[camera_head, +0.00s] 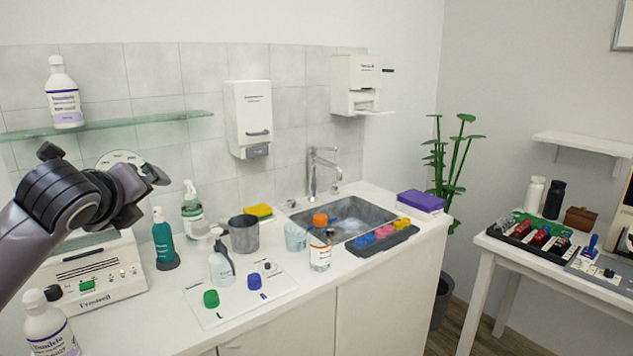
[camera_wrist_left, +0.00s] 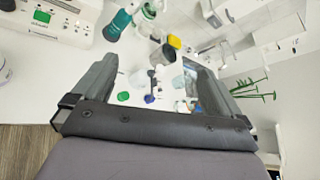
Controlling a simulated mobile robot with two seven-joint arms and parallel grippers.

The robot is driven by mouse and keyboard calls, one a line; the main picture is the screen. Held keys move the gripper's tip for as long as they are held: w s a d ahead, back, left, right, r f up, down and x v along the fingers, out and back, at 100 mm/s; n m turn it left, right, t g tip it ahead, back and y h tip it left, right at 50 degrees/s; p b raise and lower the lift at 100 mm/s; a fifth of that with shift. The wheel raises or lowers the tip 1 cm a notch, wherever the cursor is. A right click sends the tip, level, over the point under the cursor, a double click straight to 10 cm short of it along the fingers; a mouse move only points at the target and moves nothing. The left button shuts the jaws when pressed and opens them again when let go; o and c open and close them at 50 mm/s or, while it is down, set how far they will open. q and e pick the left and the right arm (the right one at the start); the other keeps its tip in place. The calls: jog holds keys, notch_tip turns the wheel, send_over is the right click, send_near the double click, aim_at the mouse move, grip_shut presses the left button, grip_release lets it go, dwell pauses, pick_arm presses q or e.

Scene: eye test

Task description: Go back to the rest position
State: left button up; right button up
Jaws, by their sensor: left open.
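My left arm comes in from the left in the head view, raised above the left part of the counter. Its left gripper (camera_head: 152,177) is up in front of the tiled wall, clear of the counter. In the left wrist view its two fingers (camera_wrist_left: 156,78) stand wide apart with nothing held between them. Past the fingers, the wrist view looks down on the counter with a green cap (camera_wrist_left: 123,96) and a blue cap (camera_wrist_left: 149,99). My right gripper is in neither view.
Below the arm stand a white device (camera_head: 92,283), a teal bottle (camera_head: 163,240) and a white bottle (camera_head: 48,328). A glass shelf (camera_head: 150,120) with a bottle (camera_head: 64,97) is close above. A sink (camera_head: 350,215) and a side table (camera_head: 490,243) are farther right.

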pick_arm(q)
jog(key=s+d+f+n+h, duration=0.2)
jog(key=d+f+n, duration=0.15)
jog(key=f, duration=0.55)
jog(key=s+d+f+n+g+h, duration=0.1)
jog(key=s+d+f+n+h, duration=0.2)
jog(key=f, duration=0.7)
jog(key=s+d+f+n, duration=0.1)
jog(key=d+f+n, duration=0.3)
jog(key=f, duration=0.5)
jog(key=s+d+f+n, duration=0.1)
jog(key=s+f+n, duration=0.5)
jog(key=s, duration=0.5)
jog(key=s+f+n+g, duration=0.1)
jog(key=s+f+n, duration=0.6)
jog(key=s+f, duration=0.3)
jog(key=shift+s+d+f, duration=0.35)
jog(key=shift+f, duration=0.1)
